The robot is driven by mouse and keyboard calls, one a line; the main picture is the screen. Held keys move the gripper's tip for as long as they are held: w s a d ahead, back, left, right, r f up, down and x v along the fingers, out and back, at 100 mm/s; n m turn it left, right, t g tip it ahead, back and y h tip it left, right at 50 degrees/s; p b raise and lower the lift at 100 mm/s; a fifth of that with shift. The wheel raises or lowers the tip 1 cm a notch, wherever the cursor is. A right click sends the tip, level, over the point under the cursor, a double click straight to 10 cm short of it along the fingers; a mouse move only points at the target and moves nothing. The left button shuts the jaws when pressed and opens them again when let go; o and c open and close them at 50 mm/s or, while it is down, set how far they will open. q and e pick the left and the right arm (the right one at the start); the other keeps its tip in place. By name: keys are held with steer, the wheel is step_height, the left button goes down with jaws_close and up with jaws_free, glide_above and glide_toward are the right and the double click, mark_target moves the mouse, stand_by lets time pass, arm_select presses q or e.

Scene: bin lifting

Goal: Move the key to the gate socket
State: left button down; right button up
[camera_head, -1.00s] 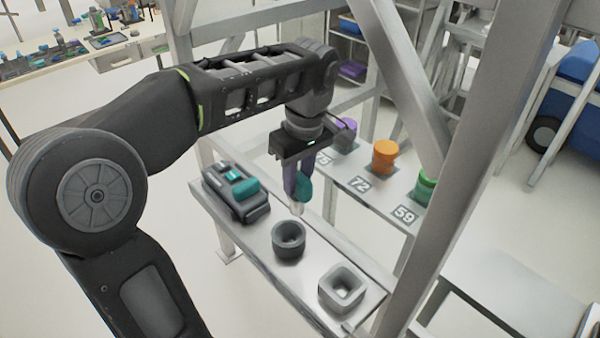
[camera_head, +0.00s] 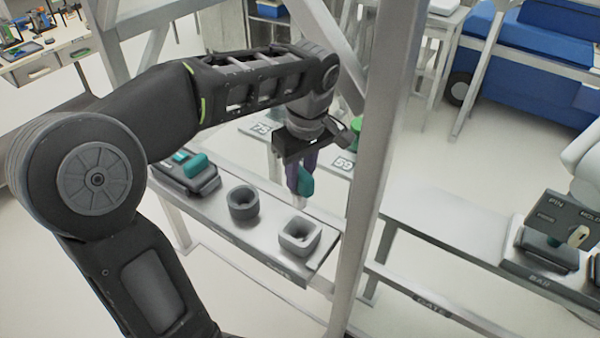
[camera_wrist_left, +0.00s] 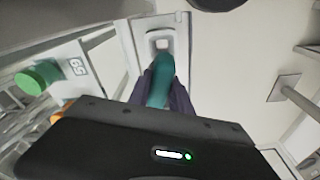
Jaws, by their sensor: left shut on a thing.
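My left gripper (camera_head: 301,178) is shut on the teal key (camera_head: 306,182), which hangs tip-down between its dark purple fingers. In the head view the key is above and just behind the pale square socket (camera_head: 299,236), apart from it. This is probably the gate socket, as the blurred label on the shelf edge below it seems to read GATE. In the left wrist view the key (camera_wrist_left: 160,82) points at the square socket (camera_wrist_left: 160,44), with a gap between them not clearly measurable. My right gripper is not in view.
A dark round socket (camera_head: 243,203) and a dark block with a teal part (camera_head: 186,174) stand left on the same narrow shelf. A grey upright post (camera_head: 378,150) rises close right of my gripper. A green-topped item (camera_wrist_left: 38,76) stands by the 59 label.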

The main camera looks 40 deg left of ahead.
mark_target(300, 205)
arm_select(q)
steer(key=shift+f+b, duration=2.85)
steer(key=shift+f, duration=1)
steer(key=shift+f+b, duration=0.55)
steer(key=shift+f+b, duration=0.3)
steer(key=shift+f, duration=0.05)
steer(key=shift+f+b, duration=1.2)
steer(key=shift+f, duration=0.25)
steer(key=c, duration=0.5)
jaws_free()
